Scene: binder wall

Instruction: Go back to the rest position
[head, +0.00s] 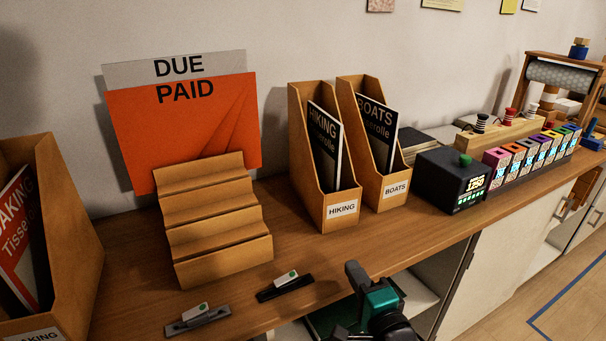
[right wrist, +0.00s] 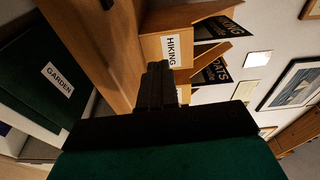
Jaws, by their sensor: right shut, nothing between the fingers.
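My right gripper (head: 358,274) is at the front edge of the wooden counter (head: 340,258), at the lower middle of the head view. Its fingers are shut and empty. In the right wrist view the closed fingers (right wrist: 158,85) point toward the HIKING file box (right wrist: 168,45) and touch nothing that I can make out. My left gripper does not show.
On the counter stand a stepped wooden rack (head: 217,222) with DUE and PAID folders, the HIKING (head: 324,215) and BOATS (head: 385,192) boxes, and a black device (head: 452,180). Two label clips lie near the edge. A green GARDEN binder (right wrist: 45,105) is below the counter.

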